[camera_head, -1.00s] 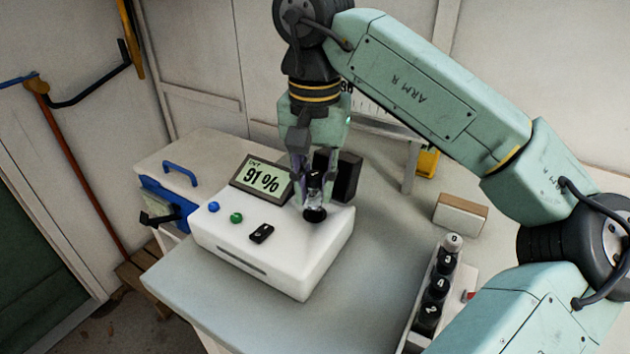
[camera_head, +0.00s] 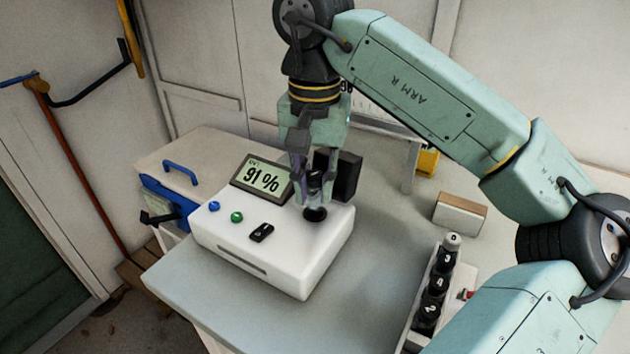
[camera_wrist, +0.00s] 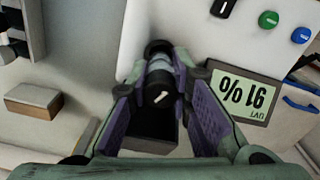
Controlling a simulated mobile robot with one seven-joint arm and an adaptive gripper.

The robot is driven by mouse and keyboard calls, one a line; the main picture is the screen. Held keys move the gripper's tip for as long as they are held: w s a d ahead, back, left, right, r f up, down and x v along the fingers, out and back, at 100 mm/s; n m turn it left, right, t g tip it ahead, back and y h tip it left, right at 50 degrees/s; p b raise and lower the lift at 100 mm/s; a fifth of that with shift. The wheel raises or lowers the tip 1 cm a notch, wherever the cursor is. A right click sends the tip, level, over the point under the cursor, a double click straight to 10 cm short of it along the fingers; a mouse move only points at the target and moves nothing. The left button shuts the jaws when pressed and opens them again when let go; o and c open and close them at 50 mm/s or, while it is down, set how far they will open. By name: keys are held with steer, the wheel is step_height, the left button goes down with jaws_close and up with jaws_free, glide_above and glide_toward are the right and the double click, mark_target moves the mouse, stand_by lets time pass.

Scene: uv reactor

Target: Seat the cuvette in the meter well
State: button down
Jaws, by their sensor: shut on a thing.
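The cuvette is a clear vial with a black cap (camera_wrist: 158,88). It stands about upright between the purple pads of my gripper (camera_wrist: 162,100), which is shut on it. In the head view my gripper (camera_head: 315,180) holds the cuvette (camera_head: 314,190) directly above the dark round meter well (camera_head: 315,214) in the white meter (camera_head: 270,265). The cuvette's lower end is at the well's mouth; I cannot tell whether it is inside. The well also shows in the wrist view (camera_wrist: 157,46), partly behind the cuvette. The meter's display (camera_head: 262,180) reads 91 %.
A black block (camera_head: 345,175) stands close behind the well. A rack of numbered black-capped vials (camera_head: 408,335) is at the right front. A white and brown box (camera_head: 460,214) lies farther right. The grey table's front (camera_head: 200,300) is clear.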

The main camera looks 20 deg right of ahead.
mark_target(315, 174)
steer(key=shift+f+b, duration=1.35)
steer(key=shift+f, duration=0.45)
steer(key=c, duration=1.4)
jaws_free()
steer(key=shift+o, duration=0.2)
steer(key=shift+r, duration=0.1)
step_height(315, 174, up, 8)
steer(key=shift+f, duration=0.25)
